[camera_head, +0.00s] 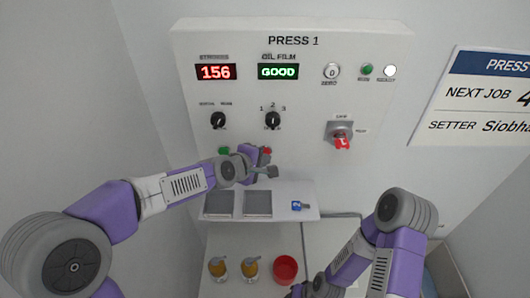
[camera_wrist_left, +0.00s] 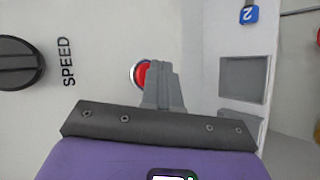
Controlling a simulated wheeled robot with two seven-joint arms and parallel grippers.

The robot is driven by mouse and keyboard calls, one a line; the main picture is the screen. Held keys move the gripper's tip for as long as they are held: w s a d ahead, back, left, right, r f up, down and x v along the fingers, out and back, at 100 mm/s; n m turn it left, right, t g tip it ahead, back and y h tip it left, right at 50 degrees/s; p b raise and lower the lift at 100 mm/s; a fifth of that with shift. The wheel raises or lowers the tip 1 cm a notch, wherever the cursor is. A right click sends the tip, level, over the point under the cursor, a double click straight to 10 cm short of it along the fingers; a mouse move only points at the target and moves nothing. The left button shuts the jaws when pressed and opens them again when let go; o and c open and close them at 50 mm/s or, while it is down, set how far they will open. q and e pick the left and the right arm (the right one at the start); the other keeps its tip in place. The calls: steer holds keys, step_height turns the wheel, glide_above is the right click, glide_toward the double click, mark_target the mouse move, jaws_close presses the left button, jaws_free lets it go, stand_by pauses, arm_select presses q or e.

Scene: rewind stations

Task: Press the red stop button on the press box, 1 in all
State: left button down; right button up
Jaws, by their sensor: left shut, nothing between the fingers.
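The press box (camera_head: 300,85) labelled PRESS 1 faces me. Its red stop button (camera_head: 267,151) shows as a small red patch beside my left gripper (camera_head: 261,156), which covers part of it. In the left wrist view, the red button (camera_wrist_left: 139,73) with its pale ring sits just left of the shut, empty fingers (camera_wrist_left: 161,72), which overlap its right side. I cannot tell whether the fingertips touch it. A green button (camera_head: 224,151) lies left of the gripper. My right arm shows at the lower right, but its fingers are out of view.
Below the panel, a shelf has two grey recesses (camera_head: 258,203) and a blue tag numbered 2 (camera_head: 298,205). Lower down stand two yellow-and-grey items (camera_head: 250,267) and a red round container (camera_head: 285,268). Two black knobs and a red switch (camera_head: 341,141) sit above.

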arm_select(q)
steer(key=shift+s, duration=0.5)
steer(key=shift+s+p, duration=0.5)
steer(key=shift+s, duration=2)
